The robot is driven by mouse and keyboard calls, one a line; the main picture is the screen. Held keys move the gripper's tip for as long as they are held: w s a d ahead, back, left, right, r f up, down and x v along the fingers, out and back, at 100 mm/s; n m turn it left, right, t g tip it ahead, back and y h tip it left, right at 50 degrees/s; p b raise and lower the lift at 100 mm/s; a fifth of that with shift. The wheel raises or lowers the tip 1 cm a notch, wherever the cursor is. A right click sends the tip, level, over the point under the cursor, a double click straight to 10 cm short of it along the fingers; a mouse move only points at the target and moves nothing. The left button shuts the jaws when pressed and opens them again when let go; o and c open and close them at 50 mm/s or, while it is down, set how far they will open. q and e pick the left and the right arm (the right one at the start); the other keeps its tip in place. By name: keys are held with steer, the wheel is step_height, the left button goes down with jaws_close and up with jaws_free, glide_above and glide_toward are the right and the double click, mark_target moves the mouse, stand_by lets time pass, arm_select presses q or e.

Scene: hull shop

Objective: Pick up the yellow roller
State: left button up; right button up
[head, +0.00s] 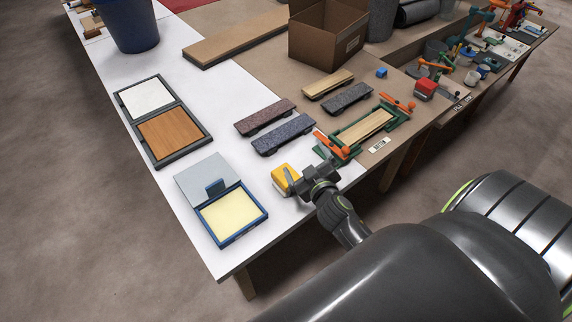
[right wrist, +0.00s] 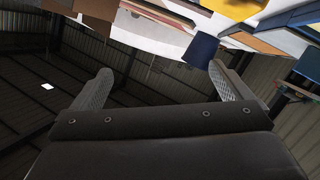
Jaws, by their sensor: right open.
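The yellow roller (head: 284,179) appears as a yellow blocky shape on the white part of the table, just right of the blue tray. My right gripper (head: 299,184) is beside it on its right and partly covers it; whether they touch I cannot tell. In the right wrist view the right gripper (right wrist: 162,82) has its two fingers wide apart with nothing between them. A yellow surface (right wrist: 232,8) shows at the top of that view, beyond the fingertips; it may be the roller. My left gripper is not in view.
A blue tray (head: 252,232) with a pale yellow pad and raised lid stands left of the gripper. Dark brush-like blocks (head: 283,134) and a green frame with orange clamps (head: 331,158) lie behind. A two-panel case (head: 151,152) lies further left. White surface between them is bare.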

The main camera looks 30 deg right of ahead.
steer(key=w+a+r+n+t+y, duration=0.4)
steer(key=w+a+r+n+y, duration=0.3)
steer(key=a+r+n+y, duration=0.25)
steer(key=w+a+n+g+y+p, duration=0.1)
steer(key=a+n+g+y+p, duration=0.1)
steer(key=a+n+g+y, duration=0.6)
steer(key=d+f+n+g+h, duration=0.3)
steer(key=f+g+h, duration=0.1)
steer(key=g+h, duration=0.3)
steer(key=s+d+r+m+g+h+p, duration=0.1)
steer(key=d+m+g+h, duration=0.15)
steer(key=d, duration=0.35)
steer(key=s+d+r+m+g+h, duration=0.1)
steer(key=s+d+m+g+h, duration=0.1)
steer(key=d+h, duration=0.25)
steer(key=shift+t+y, duration=0.25)
steer(key=shift+y, duration=0.1)
steer(key=f+b, duration=0.9)
steer(key=d+f+b, duration=0.1)
steer(key=f+b, duration=0.3)
steer(key=shift+w+f, duration=0.3)
steer(key=shift+f, duration=0.05)
step_height(320, 180, down, 3)
steer(key=b, duration=0.2)
steer(key=shift+d+r+b, duration=0.1)
steer(key=shift+b, duration=0.25)
steer(key=shift+f, duration=0.45)
